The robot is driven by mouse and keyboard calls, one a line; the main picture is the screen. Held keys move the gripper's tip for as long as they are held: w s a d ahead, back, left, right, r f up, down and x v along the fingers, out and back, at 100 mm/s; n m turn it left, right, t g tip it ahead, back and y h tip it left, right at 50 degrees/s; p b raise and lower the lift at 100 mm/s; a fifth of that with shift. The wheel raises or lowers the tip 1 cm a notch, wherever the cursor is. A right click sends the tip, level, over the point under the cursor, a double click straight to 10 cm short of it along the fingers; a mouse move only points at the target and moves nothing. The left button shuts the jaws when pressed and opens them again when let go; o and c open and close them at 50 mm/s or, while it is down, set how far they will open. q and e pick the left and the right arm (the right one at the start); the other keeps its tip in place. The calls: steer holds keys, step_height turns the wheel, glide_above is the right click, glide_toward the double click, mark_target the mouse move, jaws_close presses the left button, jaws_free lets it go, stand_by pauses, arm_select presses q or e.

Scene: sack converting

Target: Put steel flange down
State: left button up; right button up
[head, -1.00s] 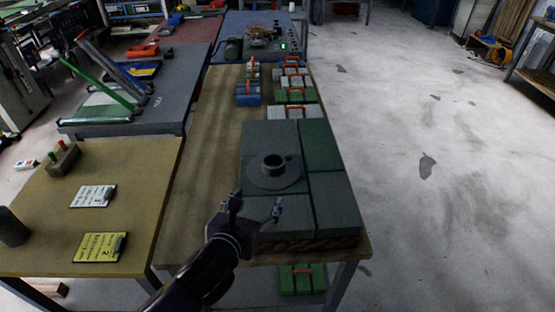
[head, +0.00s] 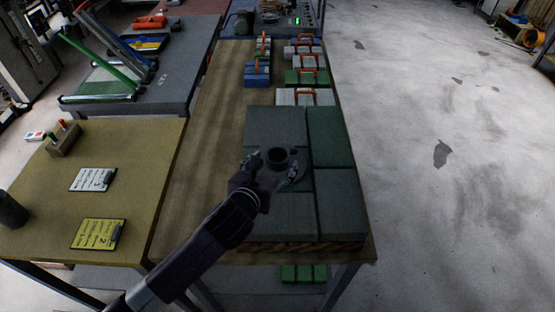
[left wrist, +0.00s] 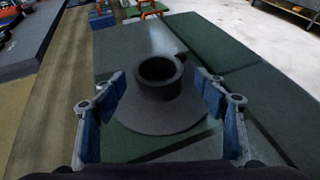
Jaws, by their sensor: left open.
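The steel flange is a dark grey disc with a raised hollow hub (head: 277,157). It lies flat on top of a stack of green and grey slabs (head: 334,140) on the wooden table. In the left wrist view the flange (left wrist: 160,118) sits between my two fingers, with its hub upright. My left gripper (head: 277,167) is open, with its fingers on either side of the hub and gaps showing between them and the hub. In the head view the gripper covers part of the disc. My right gripper is not in view.
Strapped green, grey and blue bundles (head: 305,97) stand farther back on the wooden table (head: 210,140). A yellow-topped table (head: 60,190) at left holds two cards, a block with coloured pegs (head: 64,138) and a dark cylinder (head: 10,210). The floor at right is open.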

mark_target(281, 151)
arm_select(q)
steer(key=x, duration=0.3)
steer(key=shift+w+r, duration=0.1)
steer(key=shift+w, duration=0.25)
steer(key=shift+c, duration=0.8)
steer(key=c, duration=0.7)
jaws_close()
steer(key=shift+w+d+r, duration=0.15)
steer(key=shift+w, duration=0.05)
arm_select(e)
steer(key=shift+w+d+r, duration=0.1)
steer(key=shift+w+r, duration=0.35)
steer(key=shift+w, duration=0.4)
